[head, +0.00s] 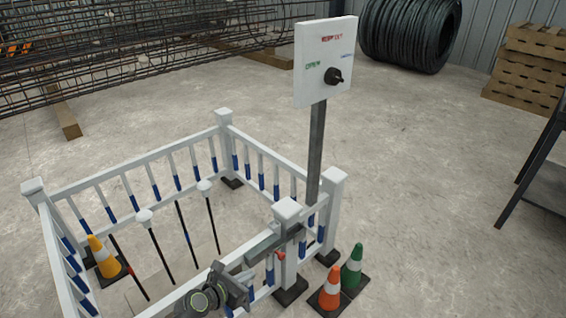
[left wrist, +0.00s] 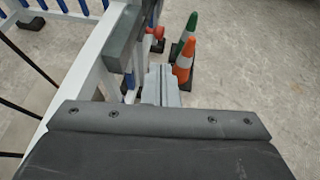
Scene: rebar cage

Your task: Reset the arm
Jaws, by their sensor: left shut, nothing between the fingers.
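My left gripper (head: 236,286) is at the bottom middle of the head view, by the near rail of the white fence. It is shut and holds nothing. In the left wrist view its dark body fills the bottom and its light grey fingers (left wrist: 160,86) point toward the cones. A grey latch bar (head: 264,243) lies across the fence by the near post, close beyond the gripper; it also shows in the left wrist view (left wrist: 124,40). A small red part (head: 281,256) is beside it. I cannot tell if the gripper touches the fence. My right gripper is out of view.
A white control panel (head: 325,62) with a black knob (head: 333,76) stands on a post behind the fence corner. An orange cone (head: 330,290) and a green cone (head: 352,266) stand right of the near post. A yellow cone (head: 101,256) is inside the fence.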

